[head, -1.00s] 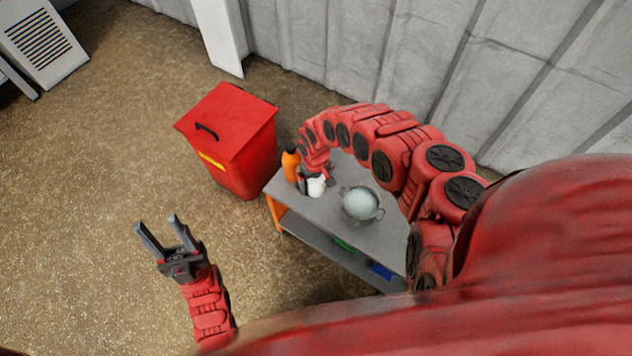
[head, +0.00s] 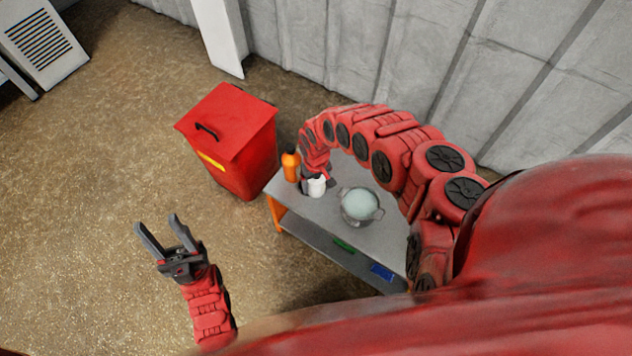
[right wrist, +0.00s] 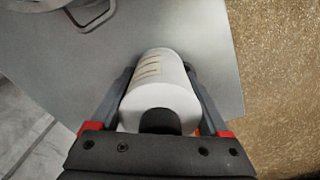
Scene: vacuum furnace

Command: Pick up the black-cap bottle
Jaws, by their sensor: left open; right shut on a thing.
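The black-cap bottle is a white cylinder (right wrist: 160,78) with a black cap (right wrist: 160,121), seen cap end nearest in the right wrist view. In the head view its white body (head: 316,187) shows at the far left part of the grey table (head: 312,216). My right gripper (right wrist: 160,100) is shut on the bottle, a finger along each side of it. Whether the bottle touches the tabletop is unclear. In the head view my right gripper (head: 314,182) is partly hidden by its own arm. My left gripper (head: 157,230) is open and empty over the floor.
An orange bottle (head: 291,168) stands beside the white one, near the table's left edge. A metal pot (head: 361,206) with two handles stands to the right. Green (head: 343,246) and blue (head: 382,272) items lie on the lower shelf. A red bin (head: 232,145) stands behind left.

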